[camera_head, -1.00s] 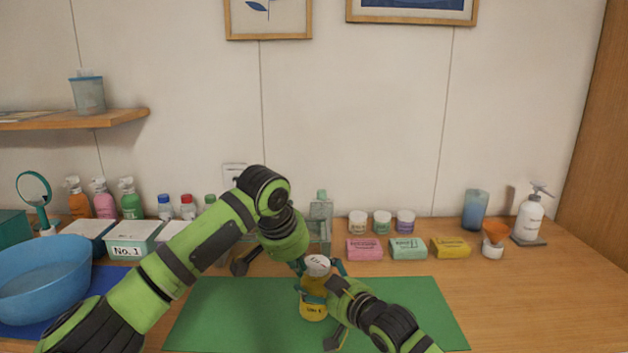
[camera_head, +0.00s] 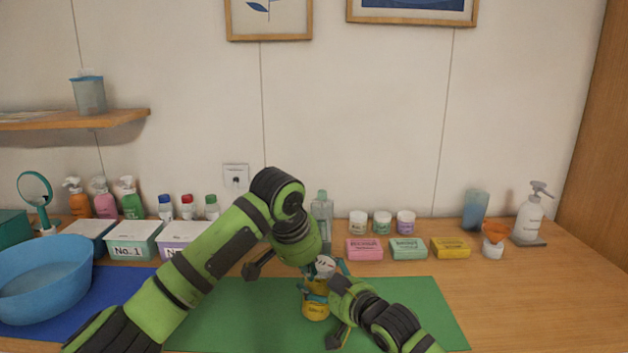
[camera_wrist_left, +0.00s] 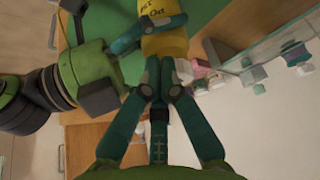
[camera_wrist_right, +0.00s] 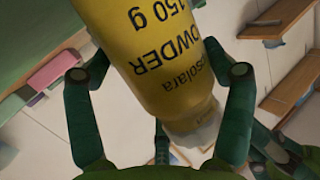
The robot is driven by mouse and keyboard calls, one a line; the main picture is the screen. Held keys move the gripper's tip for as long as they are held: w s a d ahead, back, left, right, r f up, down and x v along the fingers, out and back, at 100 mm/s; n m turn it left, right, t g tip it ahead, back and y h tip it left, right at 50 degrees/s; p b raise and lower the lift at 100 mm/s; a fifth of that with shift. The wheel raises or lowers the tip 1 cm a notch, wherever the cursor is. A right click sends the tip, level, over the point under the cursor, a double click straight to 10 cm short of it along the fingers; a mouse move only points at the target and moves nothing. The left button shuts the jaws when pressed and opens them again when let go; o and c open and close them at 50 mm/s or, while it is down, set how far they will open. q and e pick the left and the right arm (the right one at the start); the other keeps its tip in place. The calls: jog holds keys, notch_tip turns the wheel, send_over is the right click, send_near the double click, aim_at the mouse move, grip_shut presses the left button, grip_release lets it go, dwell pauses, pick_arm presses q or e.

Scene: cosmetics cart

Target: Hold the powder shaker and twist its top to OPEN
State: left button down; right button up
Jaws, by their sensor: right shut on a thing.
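The powder shaker (camera_head: 316,311) has a yellow body and a pale top (camera_head: 325,267). It stands nearly upright over the green mat (camera_head: 240,305); I cannot tell whether it touches the mat. My right gripper (camera_wrist_right: 168,75) is shut around the yellow body, with a finger on each side. My left gripper (camera_wrist_left: 164,72) is at the shaker's top end, its fingertips drawn close together beside the body (camera_wrist_left: 163,42). The left fingers partly hide the top, and no clear grip on it shows. In the right wrist view the pale top (camera_wrist_right: 192,132) is near the left fingers.
A blue bowl (camera_head: 40,280) and labelled boxes (camera_head: 133,240) stand at left. Soap packs (camera_head: 408,248), small jars (camera_head: 382,222) and a pump bottle (camera_head: 529,215) line the back right. The table (camera_head: 545,300) is clear at front right.

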pick_arm(q)
jog(key=shift+s+d, duration=0.4)
jog(key=shift+d, duration=0.15)
notch_tip(320, 180, up, 6)
jog(key=shift+w+a, duration=0.15)
jog(key=shift+a, duration=0.1)
dwell(0.3)
notch_tip(320, 180, down, 6)
jog(key=a+t, duration=0.1)
jog(key=shift+s+a, duration=0.3)
jog(key=shift+a, duration=0.1)
dwell(0.6)
jog(key=shift+w+d, duration=0.35)
jog(key=shift+w, duration=0.1)
dwell(0.9)
jog(key=shift+s+d+f, duration=0.1)
jog(key=shift+d+f, duration=0.05)
jog(key=shift+d, duration=0.05)
dwell(0.3)
